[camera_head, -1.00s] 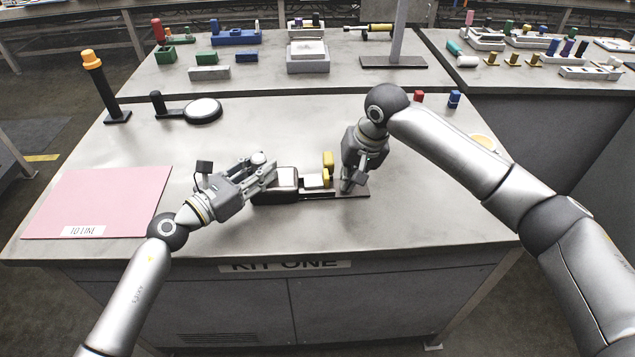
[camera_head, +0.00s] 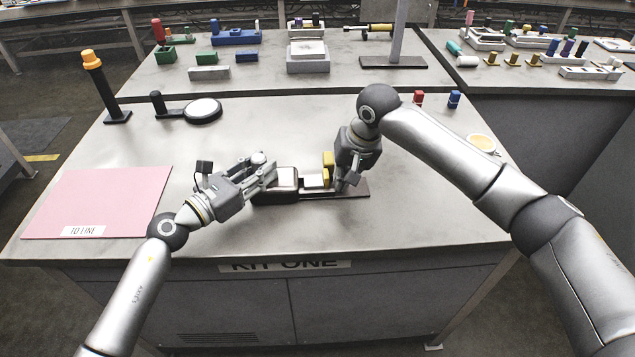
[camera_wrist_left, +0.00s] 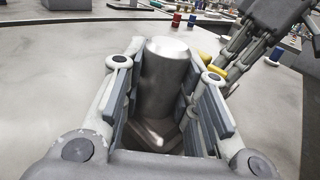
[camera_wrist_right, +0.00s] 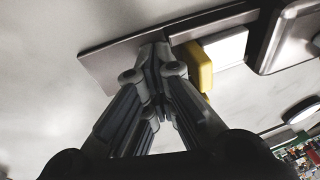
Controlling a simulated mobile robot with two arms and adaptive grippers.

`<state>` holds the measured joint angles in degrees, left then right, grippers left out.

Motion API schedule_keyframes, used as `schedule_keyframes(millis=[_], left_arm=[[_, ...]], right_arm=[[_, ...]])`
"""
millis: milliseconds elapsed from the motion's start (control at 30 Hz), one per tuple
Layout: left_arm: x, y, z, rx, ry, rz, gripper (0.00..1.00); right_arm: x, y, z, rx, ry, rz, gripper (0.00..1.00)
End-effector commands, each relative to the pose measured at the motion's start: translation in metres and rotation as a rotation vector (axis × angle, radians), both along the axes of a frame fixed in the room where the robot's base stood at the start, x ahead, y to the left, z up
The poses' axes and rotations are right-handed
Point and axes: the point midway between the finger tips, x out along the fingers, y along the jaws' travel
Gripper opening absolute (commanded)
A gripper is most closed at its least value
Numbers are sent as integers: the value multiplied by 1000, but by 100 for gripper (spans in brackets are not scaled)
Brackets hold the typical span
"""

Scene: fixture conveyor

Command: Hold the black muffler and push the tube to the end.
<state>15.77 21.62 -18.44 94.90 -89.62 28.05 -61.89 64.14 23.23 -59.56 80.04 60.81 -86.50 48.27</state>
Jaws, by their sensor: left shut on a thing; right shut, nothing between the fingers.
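The black muffler (camera_head: 276,197), with a shiny silver top, lies at the left end of a dark base plate (camera_head: 355,190) in the head view. My left gripper (camera_head: 268,175) is shut on it from the left; in the left wrist view the muffler (camera_wrist_left: 165,80) sits between the fingers. Right of it are a white-topped block (camera_head: 314,181) and a yellow upright piece (camera_head: 328,162); I cannot tell which part is the tube. My right gripper (camera_head: 343,184) is shut and empty, pointing down over the plate, just right of the yellow piece (camera_wrist_right: 199,66).
A pink mat (camera_head: 100,200) lies at the left. A black post with an orange top (camera_head: 93,75) and a round silver-topped disc (camera_head: 203,108) stand behind it. Small red (camera_head: 418,97) and blue (camera_head: 454,98) pieces are at the back right. The table's front is clear.

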Motion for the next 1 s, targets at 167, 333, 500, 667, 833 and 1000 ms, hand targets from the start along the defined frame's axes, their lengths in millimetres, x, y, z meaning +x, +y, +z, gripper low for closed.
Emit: schedule_keyframes(millis=[167, 333, 500, 667, 833, 1000], left_arm=[[-1, -1, -3, 3, 4, -3, 0], [-1, -1, -3, 3, 4, -4, 0], [-1, -1, -3, 3, 4, -4, 0], [-1, -1, -3, 3, 4, -4, 0], [-1, -1, -3, 3, 4, -3, 0], [-1, -1, -3, 3, 4, -3, 0]], right_arm=[[-1, 4, 0, 4, 1, 2, 0], [-1, 0, 0, 4, 0, 3, 0], [0, -7, 0, 5, 0, 1, 0], [0, -7, 8, 5, -2, 2, 0], [0, -8, 25, 4, -2, 1, 0], [0, -8, 42, 3, -1, 1, 0]])
